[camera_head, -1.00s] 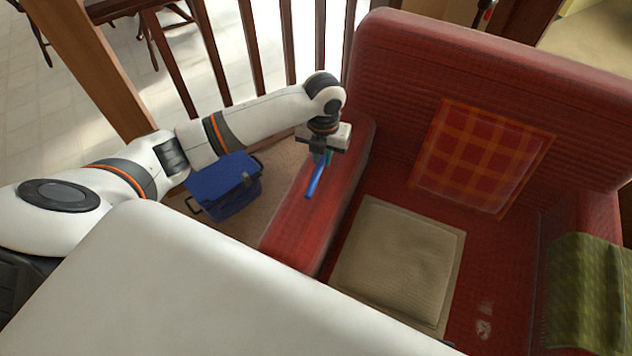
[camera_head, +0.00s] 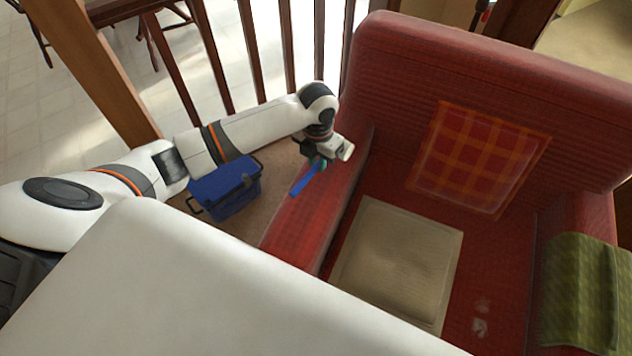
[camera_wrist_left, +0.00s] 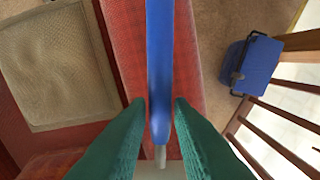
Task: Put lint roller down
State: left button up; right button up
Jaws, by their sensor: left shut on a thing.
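The lint roller shows as a long blue bar (camera_head: 306,178) over the red sofa's left armrest (camera_head: 314,214). My left gripper (camera_head: 321,162) is shut on it, above the armrest. In the left wrist view the blue lint roller (camera_wrist_left: 160,70) runs up from between the green fingertips (camera_wrist_left: 160,106), with a pale thin end below them. The red armrest lies behind it in that view. Whether the roller touches the armrest, I cannot tell. My right gripper is not in view.
A blue cooler box (camera_head: 226,188) stands on the floor left of the sofa. A beige cushion (camera_head: 398,262), a plaid red cushion (camera_head: 478,158) and a green pillow (camera_head: 583,295) are on the sofa. Wooden railing bars (camera_head: 249,50) stand behind the arm.

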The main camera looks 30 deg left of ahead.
aim_at(317, 188)
pick_arm(q)
notch_tip(317, 188, down, 9)
jog(key=shift+f+b, duration=0.1)
jog(key=shift+b, duration=0.2)
jog(key=shift+f, duration=0.1)
jog(key=o, duration=0.9)
jog(key=shift+r, duration=0.4)
notch_tip(317, 188, up, 12)
jog(key=shift+s+f+p, duration=0.1)
jog(key=shift+f+p, duration=0.15)
jog(key=shift+p, duration=0.3)
